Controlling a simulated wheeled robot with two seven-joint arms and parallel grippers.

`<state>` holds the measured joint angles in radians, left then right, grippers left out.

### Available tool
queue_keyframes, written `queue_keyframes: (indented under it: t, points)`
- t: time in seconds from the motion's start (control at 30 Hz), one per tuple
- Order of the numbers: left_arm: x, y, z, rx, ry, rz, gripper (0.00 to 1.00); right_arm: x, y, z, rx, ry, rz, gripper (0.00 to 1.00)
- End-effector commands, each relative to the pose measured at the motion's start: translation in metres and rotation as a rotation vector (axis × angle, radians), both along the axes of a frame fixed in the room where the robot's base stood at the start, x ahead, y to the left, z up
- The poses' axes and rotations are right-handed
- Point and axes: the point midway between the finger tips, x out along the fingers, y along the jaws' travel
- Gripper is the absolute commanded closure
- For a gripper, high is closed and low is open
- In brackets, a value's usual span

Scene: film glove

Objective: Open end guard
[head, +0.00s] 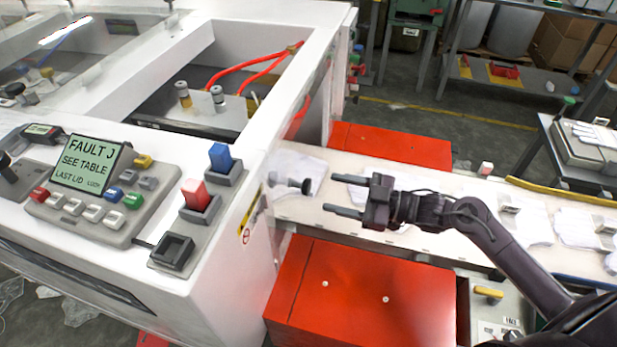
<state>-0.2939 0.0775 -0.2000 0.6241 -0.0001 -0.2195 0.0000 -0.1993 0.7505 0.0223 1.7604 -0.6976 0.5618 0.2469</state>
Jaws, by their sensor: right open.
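A dark handle with a round knob (306,186) sticks out at the right end of the white machine (230,270), above the conveyor. It seems to belong to the end guard; the panel itself is hard to make out, and I cannot tell whether it is open or shut. My right gripper (342,196) is over the white conveyor, to the right of the knob. Its two fingers are apart, point left at the knob, and hold nothing. A gap shows between fingertips and knob. My left gripper is not in view.
White film sheets (575,228) and small metal pieces lie along the conveyor (310,220). Red boxes (365,290) stand before and behind it.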

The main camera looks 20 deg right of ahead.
Motion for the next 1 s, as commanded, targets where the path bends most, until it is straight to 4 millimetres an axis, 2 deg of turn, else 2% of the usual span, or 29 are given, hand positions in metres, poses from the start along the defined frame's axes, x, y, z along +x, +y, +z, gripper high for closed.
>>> queue_keyframes:
  t: [0.2,0.4,0.53,0.8,1.0]
  points:
    - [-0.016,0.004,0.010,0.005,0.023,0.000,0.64,0.020,0.029,0.004,0.006,-0.003,0.001,0.45]
    - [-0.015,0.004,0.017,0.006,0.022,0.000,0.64,0.035,0.052,0.003,0.004,-0.002,-0.001,0.45]
    - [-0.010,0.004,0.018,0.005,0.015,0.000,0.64,0.039,0.059,0.002,0.001,-0.003,0.000,0.45]
    - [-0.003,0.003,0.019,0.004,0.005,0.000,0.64,0.040,0.061,0.000,0.000,-0.002,-0.001,0.45]
    - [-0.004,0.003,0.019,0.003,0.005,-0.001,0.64,0.040,0.060,0.000,0.000,-0.002,-0.001,0.70]
